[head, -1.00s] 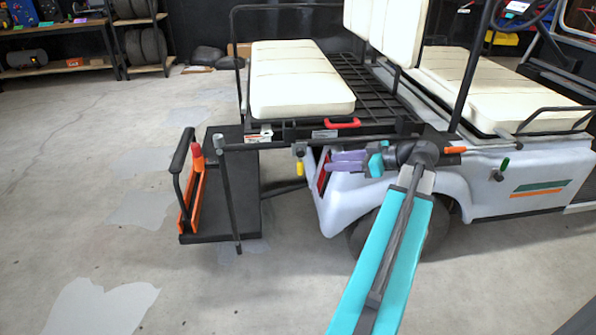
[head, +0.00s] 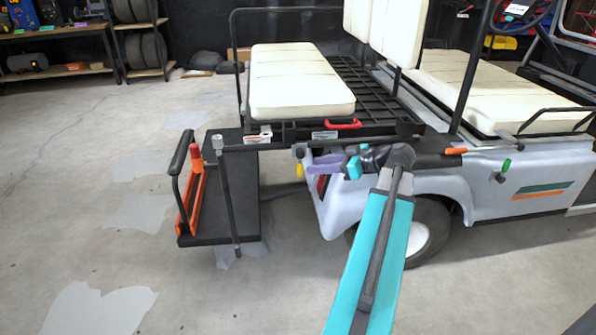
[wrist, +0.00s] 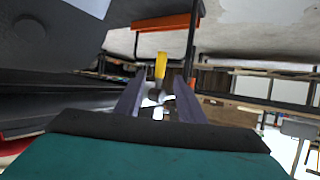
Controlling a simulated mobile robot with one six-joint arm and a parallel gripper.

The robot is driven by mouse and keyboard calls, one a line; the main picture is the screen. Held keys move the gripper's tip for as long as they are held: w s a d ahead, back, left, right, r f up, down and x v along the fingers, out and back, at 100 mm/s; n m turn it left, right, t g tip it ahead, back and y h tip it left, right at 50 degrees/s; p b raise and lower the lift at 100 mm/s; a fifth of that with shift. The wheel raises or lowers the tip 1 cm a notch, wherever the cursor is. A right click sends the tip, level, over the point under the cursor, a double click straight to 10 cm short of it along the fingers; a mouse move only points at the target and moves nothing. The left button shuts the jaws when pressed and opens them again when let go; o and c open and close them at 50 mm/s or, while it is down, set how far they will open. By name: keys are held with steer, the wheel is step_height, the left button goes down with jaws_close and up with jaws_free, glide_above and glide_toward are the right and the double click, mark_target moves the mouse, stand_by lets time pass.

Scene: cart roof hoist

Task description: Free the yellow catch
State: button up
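The yellow catch (head: 300,170) hangs below the rear edge of the cart's rack, left of the white body corner, mostly hidden behind my gripper. In the wrist view its yellow handle (wrist: 160,66) shows straight ahead, with a grey metal piece at its base. My gripper (head: 309,168) has purple fingers that point left at the catch. In the wrist view the two fingers of my gripper (wrist: 159,92) are spread apart, one on each side of the catch's line. I cannot tell whether they touch it.
A red handle (head: 343,124) is on the rack edge above. Left stand a dark platform (head: 246,195) with an orange frame (head: 193,195) and a thin hanging rod (head: 229,195). An orange-handled lever (head: 456,151) and a green catch (head: 506,163) lie right. The floor at left is clear.

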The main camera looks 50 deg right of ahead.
mark_target(300, 165)
steer(key=shift+b+x, duration=0.95)
steer(key=shift+x, duration=2.85)
steer(key=shift+c, duration=0.2)
